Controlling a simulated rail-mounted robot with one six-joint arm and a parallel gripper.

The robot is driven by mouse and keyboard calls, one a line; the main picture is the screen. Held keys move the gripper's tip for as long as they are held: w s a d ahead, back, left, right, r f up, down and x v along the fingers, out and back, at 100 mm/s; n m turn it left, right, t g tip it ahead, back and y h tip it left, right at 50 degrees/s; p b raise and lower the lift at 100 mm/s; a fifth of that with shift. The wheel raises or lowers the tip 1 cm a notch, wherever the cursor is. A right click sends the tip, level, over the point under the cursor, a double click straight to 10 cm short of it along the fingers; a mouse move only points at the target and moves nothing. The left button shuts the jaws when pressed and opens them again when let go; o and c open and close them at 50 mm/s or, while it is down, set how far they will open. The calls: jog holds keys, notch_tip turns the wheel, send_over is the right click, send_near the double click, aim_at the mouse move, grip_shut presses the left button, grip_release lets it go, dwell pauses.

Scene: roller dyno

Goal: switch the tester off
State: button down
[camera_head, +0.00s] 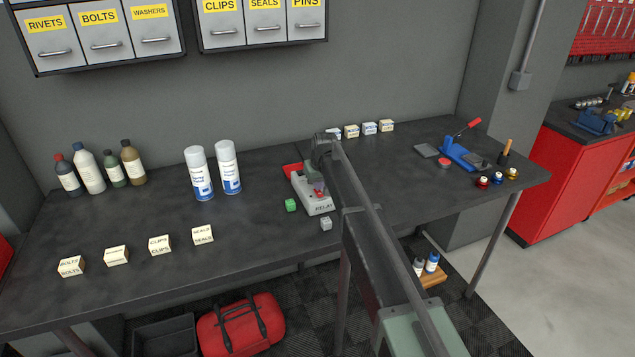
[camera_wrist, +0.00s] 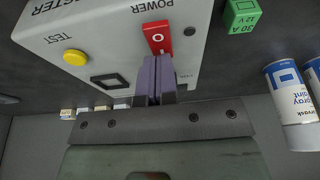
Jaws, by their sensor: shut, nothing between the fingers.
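The tester (camera_head: 313,195) is a light grey box on the dark bench, partly hidden by my arm in the head view. In the wrist view the tester (camera_wrist: 110,45) shows upside down, with a red switch (camera_wrist: 158,37) beside the word POWER, a yellow TEST button (camera_wrist: 75,57) and a dark rectangular window (camera_wrist: 110,81). My gripper (camera_wrist: 155,62) is shut and empty. Its fingertips are at the lower edge of the red switch in the picture; I cannot tell whether they touch it. The switch position is unclear.
Two spray cans (camera_head: 228,167) stand to the left. Small labelled boxes (camera_head: 369,128) are behind. The bench front between tester and labelled cubes is clear.

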aim_at(321, 192)
jog(key=shift+s+d+r, duration=0.2)
jog(key=shift+s+d, duration=0.05)
jog(key=shift+s, duration=0.15)
jog(key=shift+r, duration=0.1)
jog(key=shift+r+p, duration=0.3)
jog(key=shift+p, duration=0.2)
jog(key=p+v, duration=0.5)
jog(key=shift+w+a, duration=0.1)
jog(key=shift+w, duration=0.1)
jog(key=s+d+r+p, duration=0.2)
jog(key=s+r+p, duration=0.2)
jog(key=r+p, duration=0.3)
